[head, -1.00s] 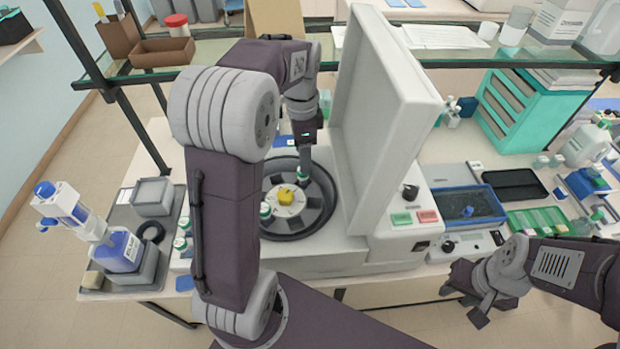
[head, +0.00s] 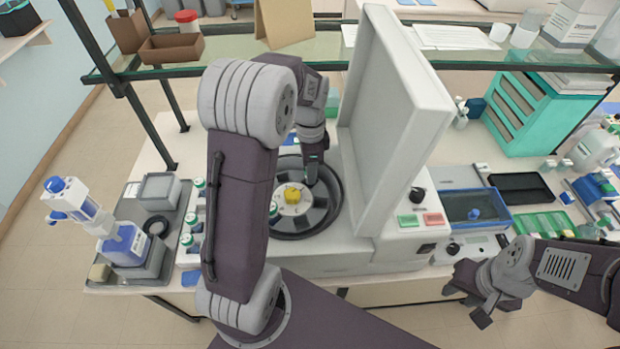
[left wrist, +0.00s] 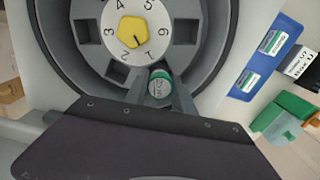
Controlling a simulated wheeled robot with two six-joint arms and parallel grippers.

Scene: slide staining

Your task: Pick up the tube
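The tube (left wrist: 159,83) has a green cap and a pale marked top. In the left wrist view it stands at the numbered rotor, near numbers 1 and 2, between the fingers of my left gripper (left wrist: 160,92). The fingers are close on both sides of the cap; whether they press on it I cannot tell. In the head view my left gripper (head: 313,180) points down into the centrifuge (head: 375,240) and hides this tube. Another green-capped tube (head: 273,210) is at the rotor's left side, partly behind my arm. My right gripper (head: 474,294) is open and empty at the front right.
The raised centrifuge lid (head: 395,130) stands just right of my left gripper. Several green-capped tubes stand in a white rack (head: 187,258) at left, beside a grey tray (head: 128,215) with a bottle. A blue tray (head: 478,208) lies at right. A glass shelf crosses the back.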

